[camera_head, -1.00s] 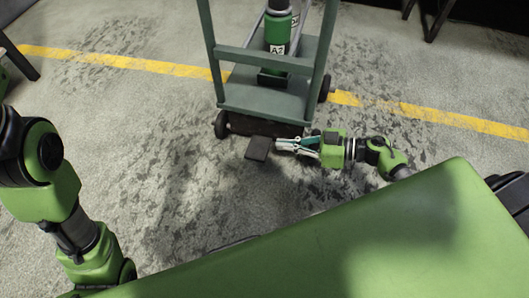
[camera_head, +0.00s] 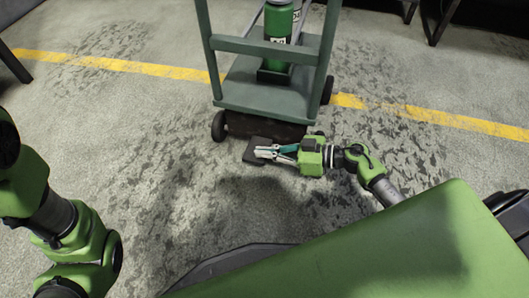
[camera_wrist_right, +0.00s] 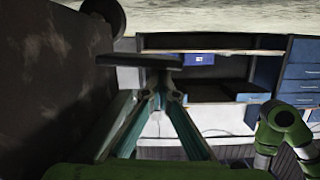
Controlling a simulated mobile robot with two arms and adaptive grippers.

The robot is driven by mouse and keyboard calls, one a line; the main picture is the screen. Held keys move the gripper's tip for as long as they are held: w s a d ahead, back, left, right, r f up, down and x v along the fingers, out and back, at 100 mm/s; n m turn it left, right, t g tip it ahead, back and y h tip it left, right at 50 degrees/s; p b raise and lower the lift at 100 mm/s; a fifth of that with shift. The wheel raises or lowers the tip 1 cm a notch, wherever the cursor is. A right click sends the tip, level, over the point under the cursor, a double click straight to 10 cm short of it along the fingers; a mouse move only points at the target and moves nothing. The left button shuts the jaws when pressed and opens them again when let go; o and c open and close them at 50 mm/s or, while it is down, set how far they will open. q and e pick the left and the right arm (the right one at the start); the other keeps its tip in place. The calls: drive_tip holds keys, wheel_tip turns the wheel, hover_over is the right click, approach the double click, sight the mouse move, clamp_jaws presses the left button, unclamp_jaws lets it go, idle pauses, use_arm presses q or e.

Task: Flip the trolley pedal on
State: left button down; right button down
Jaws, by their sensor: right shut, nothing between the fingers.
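The green-grey trolley (camera_head: 268,97) stands upright at the top middle of the head view. Its pedal (camera_head: 249,156), a dark flat plate, sticks out low at the trolley's near side. My right gripper (camera_head: 262,153) is shut and empty, reaching in from the right, with its fingertips overlapping the pedal in the head view. In the right wrist view the pedal (camera_wrist_right: 138,61) shows as a thin dark plate just beyond the closed fingertips (camera_wrist_right: 164,92). I cannot tell whether they touch it. My left gripper is out of view; only my left arm shows.
A green cylinder (camera_head: 278,22) stands on the trolley. A brown, worn block (camera_head: 262,127) lies under its platform, between black wheels (camera_head: 218,126). Blue drawers (camera_wrist_right: 300,72) show in the wrist view. The floor left of the trolley is clear, crossed by a yellow line (camera_head: 110,66).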

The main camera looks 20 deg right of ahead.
sight(264, 160)
drive_tip(key=shift+s+f+n+p, duration=0.1)
drive_tip(key=shift+n+p, duration=0.2)
drive_tip(key=shift+p, duration=0.4)
drive_tip(key=shift+s+a+f+p, duration=0.1)
drive_tip(key=shift+f+p, duration=0.1)
drive_tip(key=shift+p, duration=0.15)
wheel_tip(264, 160, down, 2)
drive_tip(key=n, duration=0.1)
drive_tip(key=n+t+p, duration=0.1)
drive_tip(key=shift+s+a+f+n+h, duration=0.1)
drive_tip(key=shift+f+n+h, duration=0.05)
drive_tip(key=shift+n+h, duration=0.2)
drive_tip(key=shift+f+p, duration=0.2)
drive_tip(key=shift+p, duration=0.1)
drive_tip(key=shift+f, duration=0.3)
